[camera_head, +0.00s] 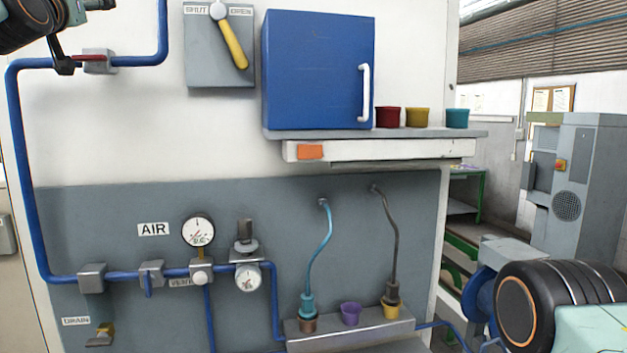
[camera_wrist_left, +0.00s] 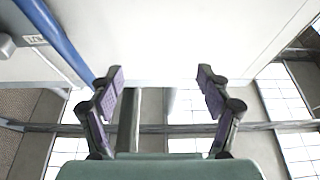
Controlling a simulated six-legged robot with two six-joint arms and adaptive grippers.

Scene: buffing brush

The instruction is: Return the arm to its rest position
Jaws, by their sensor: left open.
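My left arm comes in at the top left corner of the head view. A dark finger of my left gripper (camera_head: 62,60) hangs down beside the left end of a red valve handle (camera_head: 88,58) on the blue pipe; I cannot tell the gap in depth. In the left wrist view my left gripper (camera_wrist_left: 160,80) has its two purple-padded fingers wide apart, with nothing between them. A blue pipe (camera_wrist_left: 60,42) runs past on its left. A link of my right arm shows at the lower right of the head view, but its gripper is out of view.
A blue cabinet (camera_head: 315,72) stands on a shelf (camera_head: 385,150) with red (camera_head: 388,117), yellow (camera_head: 417,118) and teal (camera_head: 457,118) cups. A yellow lever (camera_head: 232,45) sits on the panel. Gauges, a grey holder (camera_head: 350,328) and a grey machine (camera_head: 580,190) also show.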

